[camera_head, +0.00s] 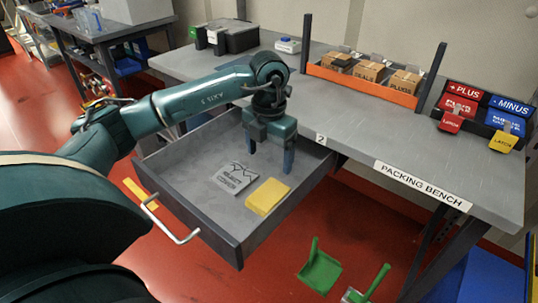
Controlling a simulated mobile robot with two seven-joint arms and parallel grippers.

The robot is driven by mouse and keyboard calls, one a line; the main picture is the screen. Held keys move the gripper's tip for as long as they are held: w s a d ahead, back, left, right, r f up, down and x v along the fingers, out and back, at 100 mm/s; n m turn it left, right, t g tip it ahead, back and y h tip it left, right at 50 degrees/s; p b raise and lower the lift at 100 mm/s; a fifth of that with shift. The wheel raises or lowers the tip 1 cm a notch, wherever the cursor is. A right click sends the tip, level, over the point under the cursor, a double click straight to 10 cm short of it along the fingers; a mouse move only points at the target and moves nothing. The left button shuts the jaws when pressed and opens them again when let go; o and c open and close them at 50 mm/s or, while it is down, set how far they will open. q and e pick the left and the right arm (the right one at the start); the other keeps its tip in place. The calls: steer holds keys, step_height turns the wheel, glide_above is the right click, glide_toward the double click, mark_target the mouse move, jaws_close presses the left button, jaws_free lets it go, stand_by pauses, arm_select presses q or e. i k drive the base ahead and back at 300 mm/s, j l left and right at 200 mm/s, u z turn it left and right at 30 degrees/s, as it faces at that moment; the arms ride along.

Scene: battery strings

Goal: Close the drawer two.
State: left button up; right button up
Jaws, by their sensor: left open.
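Drawer two (196,205) is a grey drawer that stands pulled out from under the packing bench (350,117). A label with a 2 (321,139) is on the bench edge beside it. A grey printed card (236,178) and a yellow block or pad (268,197) lie inside. My left gripper (270,165) points down over the far part of the drawer, fingers apart, holding nothing. I cannot tell how deep the fingertips reach. My right gripper is out of view.
On the bench are a dark case (228,37), an orange-fronted rack of boxes (362,84), and red, blue and yellow label blocks (483,115). A green dustpan (320,270) lies on the red floor right of the drawer. The floor left of the drawer is partly hidden by my arm.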

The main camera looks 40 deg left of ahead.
mark_target(177, 175)
steer(key=k, duration=1)
